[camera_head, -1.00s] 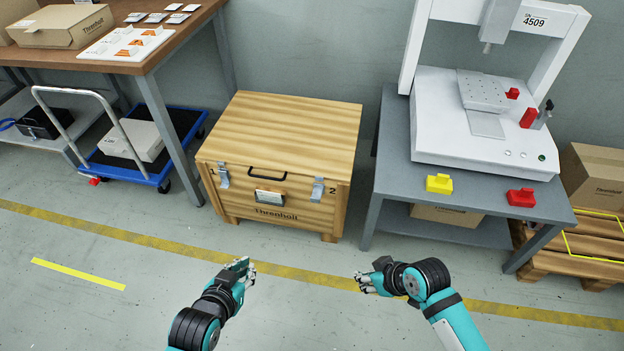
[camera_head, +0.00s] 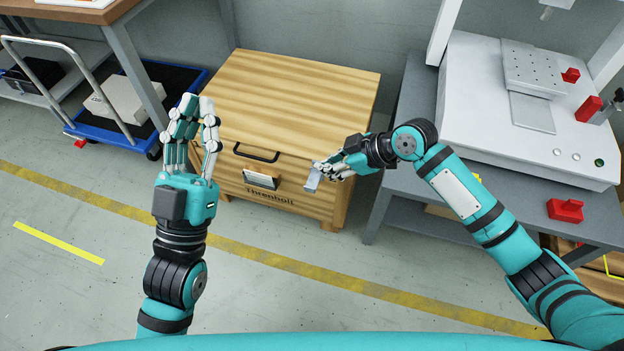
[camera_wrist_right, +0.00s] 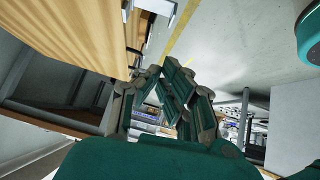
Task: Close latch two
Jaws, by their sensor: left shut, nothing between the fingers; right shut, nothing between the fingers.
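The wooden crate (camera_head: 300,95) stands on the floor with its lid down. Latch two (camera_head: 312,180) is a grey metal piece at the right of its front face; it appears to stick out from the face. My right gripper (camera_head: 328,168) is shut and empty, with its fingertips right at latch two, partly covering it; contact cannot be told. In the right wrist view the fingers (camera_wrist_right: 170,95) point towards the crate front, and a metal latch part (camera_wrist_right: 160,8) shows at the top edge. My left gripper (camera_head: 197,108) is shut and empty, in front of the crate's left side, hiding latch one.
The crate front has a black handle (camera_head: 256,153) and a label holder (camera_head: 260,179). A grey table (camera_head: 405,180) with a white press (camera_head: 470,120) stands close on the right. A blue cart (camera_head: 110,128) is on the left. The floor in front is clear.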

